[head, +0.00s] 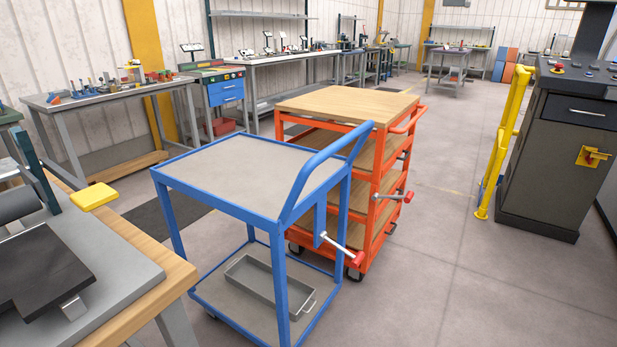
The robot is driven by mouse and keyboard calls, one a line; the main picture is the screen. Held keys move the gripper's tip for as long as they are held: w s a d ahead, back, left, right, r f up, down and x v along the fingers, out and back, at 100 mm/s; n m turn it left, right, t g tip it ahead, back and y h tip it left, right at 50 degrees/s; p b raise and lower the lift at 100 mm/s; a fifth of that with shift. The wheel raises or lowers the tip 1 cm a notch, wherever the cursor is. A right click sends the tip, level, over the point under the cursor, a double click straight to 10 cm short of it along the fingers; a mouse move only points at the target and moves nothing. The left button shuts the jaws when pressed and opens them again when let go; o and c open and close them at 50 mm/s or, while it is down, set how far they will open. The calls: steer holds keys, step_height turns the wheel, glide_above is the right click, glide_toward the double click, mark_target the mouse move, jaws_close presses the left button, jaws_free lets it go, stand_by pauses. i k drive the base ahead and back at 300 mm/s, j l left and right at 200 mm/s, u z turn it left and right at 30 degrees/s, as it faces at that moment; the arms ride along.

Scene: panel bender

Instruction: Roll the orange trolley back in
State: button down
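The orange trolley (375,182) stands on the floor near the middle of the head view. It has an orange frame, a bare wooden top (345,103), wooden shelves below and dark castors. An orange push handle (408,120) is at its right end, and a lever with a red knob (407,197) sticks out lower on the right. A blue trolley (255,175) stands in front of it and hides its lower left part. My gripper is not in view.
The blue trolley has a raised handle, a red-knobbed lever (350,252) and a grey tray (265,285) on its lower shelf. A workbench (150,297) is at front left. A yellow rail (500,150) and dark cabinet (550,165) stand right. Floor (455,260) is clear at right.

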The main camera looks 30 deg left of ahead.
mark_target(346, 104)
steer(key=u, duration=1)
